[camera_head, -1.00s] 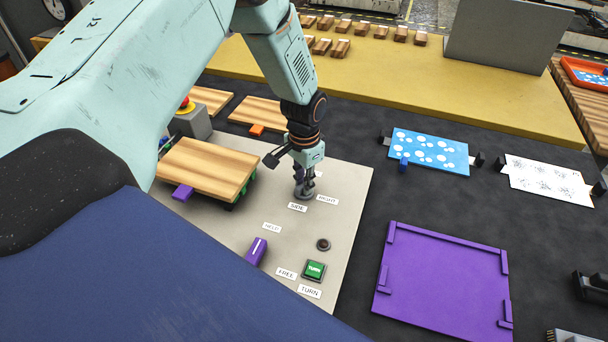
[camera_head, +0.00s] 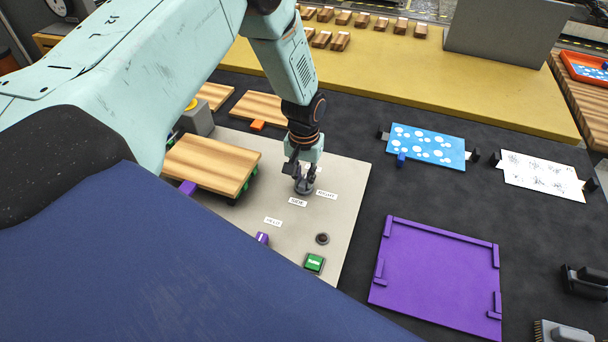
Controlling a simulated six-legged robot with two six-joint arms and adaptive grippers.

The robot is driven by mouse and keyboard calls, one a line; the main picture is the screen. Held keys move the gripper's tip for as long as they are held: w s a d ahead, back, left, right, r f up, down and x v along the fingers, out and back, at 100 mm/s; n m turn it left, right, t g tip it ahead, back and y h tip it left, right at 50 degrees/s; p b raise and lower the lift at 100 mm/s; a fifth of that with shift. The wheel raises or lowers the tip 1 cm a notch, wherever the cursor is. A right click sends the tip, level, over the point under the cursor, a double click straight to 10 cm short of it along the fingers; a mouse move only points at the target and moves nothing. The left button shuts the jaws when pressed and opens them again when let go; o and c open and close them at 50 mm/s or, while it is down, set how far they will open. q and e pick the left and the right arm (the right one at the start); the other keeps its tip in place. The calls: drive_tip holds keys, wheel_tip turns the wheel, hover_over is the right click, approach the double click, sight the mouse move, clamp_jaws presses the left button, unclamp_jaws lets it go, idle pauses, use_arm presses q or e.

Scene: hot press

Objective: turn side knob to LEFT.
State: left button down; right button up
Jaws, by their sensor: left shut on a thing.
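The side knob (camera_head: 304,188) is a small dark grey round knob on the light grey panel (camera_head: 345,215), behind the SIDE label (camera_head: 298,202). The RIGHT label (camera_head: 327,195) lies to its right. My left gripper (camera_head: 303,180) points down from above and is shut on the knob; its fingers hide most of the knob's top, so I cannot tell which way the knob points. My left arm covers the left of the picture. My right gripper is not in view.
The green TURN button (camera_head: 314,263), a dark round button (camera_head: 322,239) and a purple switch (camera_head: 262,238) sit nearer on the panel. A wooden board (camera_head: 212,163) is left of the gripper. A purple tray (camera_head: 435,222) lies right, with clear dark table between.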

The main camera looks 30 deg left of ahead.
sight(304, 181)
use_arm(q)
drive_tip(key=shift+s, duration=0.1)
drive_tip(key=c, duration=1.3)
unclamp_jaws()
wheel_tip(304, 181, up, 12)
drive_tip(key=shift+f, duration=0.1)
